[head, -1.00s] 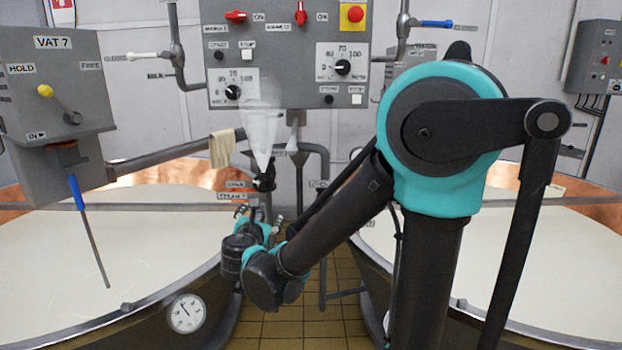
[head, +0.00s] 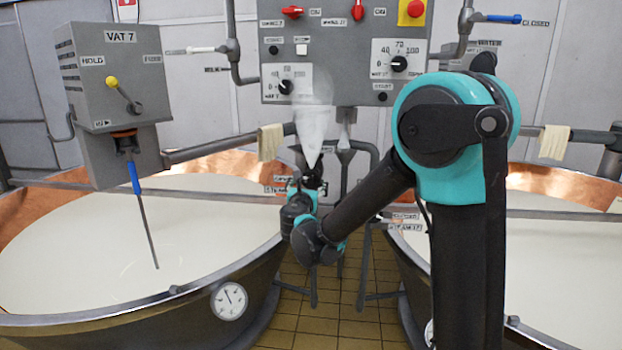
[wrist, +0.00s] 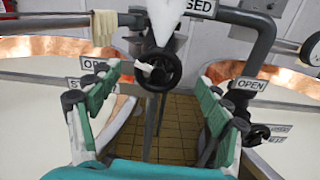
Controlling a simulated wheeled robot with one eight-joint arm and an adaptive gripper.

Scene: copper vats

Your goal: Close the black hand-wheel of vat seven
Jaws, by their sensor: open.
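A black hand-wheel (wrist: 166,82) with a pale handle or mark on it shows in the middle of the wrist view. A white steam plume (wrist: 166,18) rises just above it. My gripper (wrist: 158,74) is open, its green-and-grey fingers to the left and right of the wheel in the picture. I cannot tell whether they touch it. In the head view my gripper (head: 305,194) is at the pipes between the vats, just below the steam plume (head: 312,125). The wheel is mostly hidden there. The grey box marked VAT 7 (head: 85,62) hangs over the left vat.
A second black wheel (wrist: 259,134) stands at the right, under an OPEN label (wrist: 247,84). The left vat (head: 130,325) and the right vat flank a tiled floor gap (head: 320,320). A control panel (head: 345,75) is behind. A cloth (head: 270,142) hangs on the left pipe.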

